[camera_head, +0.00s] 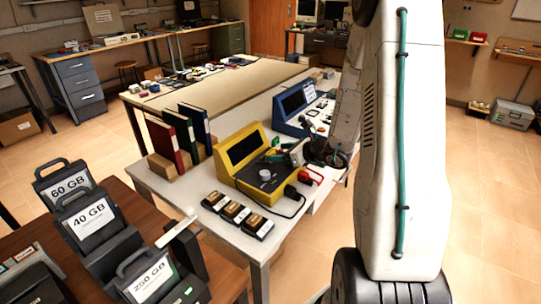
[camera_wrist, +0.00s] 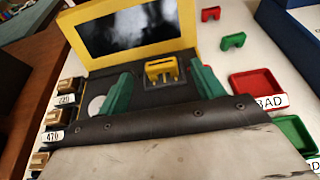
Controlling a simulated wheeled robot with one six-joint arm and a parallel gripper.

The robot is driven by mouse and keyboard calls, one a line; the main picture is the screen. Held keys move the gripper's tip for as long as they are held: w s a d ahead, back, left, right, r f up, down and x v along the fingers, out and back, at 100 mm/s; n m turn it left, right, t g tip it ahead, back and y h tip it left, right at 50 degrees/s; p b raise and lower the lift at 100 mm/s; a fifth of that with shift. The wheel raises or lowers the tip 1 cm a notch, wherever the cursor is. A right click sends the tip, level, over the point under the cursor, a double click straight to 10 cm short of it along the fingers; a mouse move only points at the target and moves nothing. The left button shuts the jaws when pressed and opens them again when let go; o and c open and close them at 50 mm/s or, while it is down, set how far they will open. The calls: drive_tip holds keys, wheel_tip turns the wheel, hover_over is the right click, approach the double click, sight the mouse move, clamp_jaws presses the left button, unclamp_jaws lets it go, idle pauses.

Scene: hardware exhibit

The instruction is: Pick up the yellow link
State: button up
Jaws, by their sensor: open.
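The yellow link (camera_wrist: 161,69) shows in the wrist view as a small two-legged piece at a dark socket in the yellow tester (camera_wrist: 82,28), below its screen. My gripper (camera_wrist: 162,90) is open and empty, with one green finger on each side of the link, apart from it. In the head view my gripper (camera_head: 276,156) is over the right part of the yellow tester (camera_head: 240,146). The link cannot be made out there.
A red link (camera_wrist: 211,14) and a green link (camera_wrist: 233,41) lie right of the tester. A red tray (camera_wrist: 257,84) marked BAD and a green tray (camera_wrist: 296,133) are nearer. Several labelled blocks (camera_head: 232,212) line the front-left edge. Binders (camera_head: 166,140) stand behind left.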

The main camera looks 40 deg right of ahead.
sight(272, 152)
drive_tip(key=x, duration=0.4)
drive_tip(key=shift+d, duration=0.1)
drive_tip(key=c, duration=1.1)
drive_tip(key=shift+r, duration=0.2)
